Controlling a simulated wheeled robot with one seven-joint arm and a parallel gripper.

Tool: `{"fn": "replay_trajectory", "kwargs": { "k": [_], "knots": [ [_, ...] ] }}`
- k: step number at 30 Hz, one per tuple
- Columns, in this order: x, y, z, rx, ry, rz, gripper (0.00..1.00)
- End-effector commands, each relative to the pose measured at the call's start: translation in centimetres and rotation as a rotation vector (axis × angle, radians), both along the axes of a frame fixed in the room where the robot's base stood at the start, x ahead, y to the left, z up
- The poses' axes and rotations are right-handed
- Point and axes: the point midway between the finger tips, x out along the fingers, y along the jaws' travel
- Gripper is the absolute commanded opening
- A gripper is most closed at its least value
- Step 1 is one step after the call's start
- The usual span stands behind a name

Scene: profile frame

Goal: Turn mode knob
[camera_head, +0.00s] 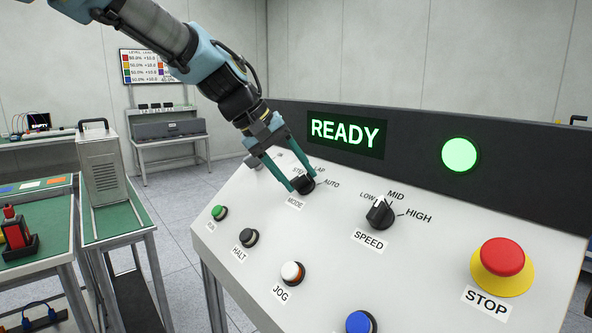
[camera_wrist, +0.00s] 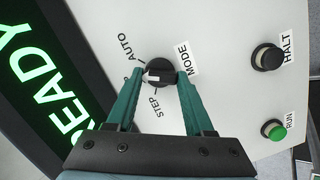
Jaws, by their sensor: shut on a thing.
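The black mode knob (camera_head: 304,184) sits on the sloped white panel, above its MODE label and below the STEP, LAP and AUTO marks. In the wrist view the knob (camera_wrist: 160,72) has a white pointer line aimed left, between AUTO and STEP, roughly at the middle mark. That middle label is mostly hidden by a finger. My gripper (camera_head: 286,177) has its teal fingers down at the knob. In the wrist view my gripper (camera_wrist: 161,78) is shut on the knob, with one fingertip at each side.
The speed knob (camera_head: 380,213) stands to the right. The green RUN button (camera_head: 219,212), black HALT button (camera_head: 249,237), JOG button (camera_head: 292,273), a blue button (camera_head: 360,322) and red STOP button (camera_head: 502,258) stand out from the panel. The READY display (camera_head: 345,133) is lit behind.

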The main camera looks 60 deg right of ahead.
Motion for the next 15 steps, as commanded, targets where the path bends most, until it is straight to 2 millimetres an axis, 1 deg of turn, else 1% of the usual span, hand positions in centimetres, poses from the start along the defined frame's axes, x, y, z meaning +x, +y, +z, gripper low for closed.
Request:
{"fn": "replay_trajectory", "kwargs": {
  "k": [15],
  "knots": [
    [0.29, 0.18, -0.09, 0.094, 0.301, 0.382, 0.00]
  ]
}}
